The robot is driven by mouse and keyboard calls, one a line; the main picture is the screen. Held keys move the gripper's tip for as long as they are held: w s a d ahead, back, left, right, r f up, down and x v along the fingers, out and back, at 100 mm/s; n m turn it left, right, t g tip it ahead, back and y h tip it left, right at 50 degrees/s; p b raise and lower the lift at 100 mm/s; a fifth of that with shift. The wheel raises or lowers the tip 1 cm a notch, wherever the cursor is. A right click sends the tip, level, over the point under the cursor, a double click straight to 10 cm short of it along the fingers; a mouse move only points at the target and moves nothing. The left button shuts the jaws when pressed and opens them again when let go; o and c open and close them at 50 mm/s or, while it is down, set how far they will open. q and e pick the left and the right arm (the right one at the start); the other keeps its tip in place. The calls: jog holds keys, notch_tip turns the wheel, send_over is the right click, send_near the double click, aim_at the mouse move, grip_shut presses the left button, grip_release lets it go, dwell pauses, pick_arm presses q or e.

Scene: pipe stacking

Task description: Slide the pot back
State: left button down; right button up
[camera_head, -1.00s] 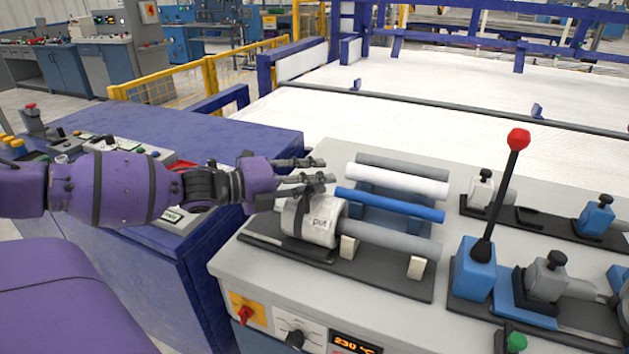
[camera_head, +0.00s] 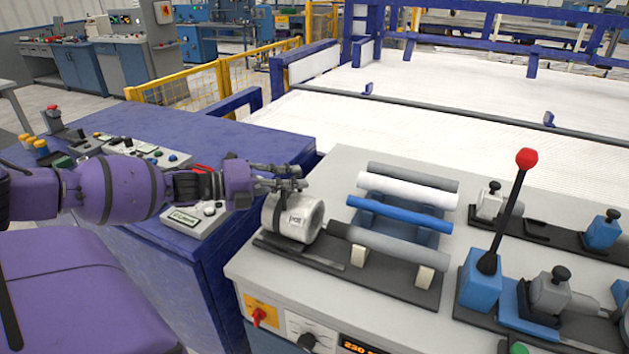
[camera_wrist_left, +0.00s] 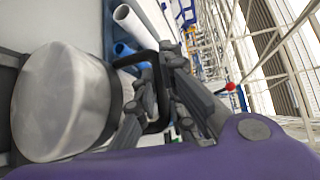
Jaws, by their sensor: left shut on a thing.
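The pot (camera_head: 298,219) is a pale grey cylinder with a dark band and a small label, on a dark rail plate (camera_head: 300,256) at the left of the grey bench. My left gripper (camera_head: 292,180) is at the pot's upper side, shut on its dark handle. In the left wrist view the pot (camera_wrist_left: 62,100) fills the left side, and the black handle (camera_wrist_left: 158,92) passes between the fingers of my left gripper (camera_wrist_left: 160,85). A dark grey pipe (camera_head: 385,245) lies on two pale supports to the pot's right, its dark end clear of the pot. My right gripper is not in view.
White (camera_head: 408,188) and blue (camera_head: 400,214) pipes lie on a rack behind the grey pipe. A red-knobbed lever (camera_head: 508,215) and clamps stand at the right. A blue cabinet (camera_head: 215,160) with controls is at the left.

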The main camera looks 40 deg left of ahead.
pick_arm(q)
jog(key=shift+a, duration=0.55)
jog(key=c, duration=1.8)
grip_release()
jog(key=shift+s+a, duration=0.15)
jog(key=v, duration=1.2)
jog(key=shift+f, duration=0.1)
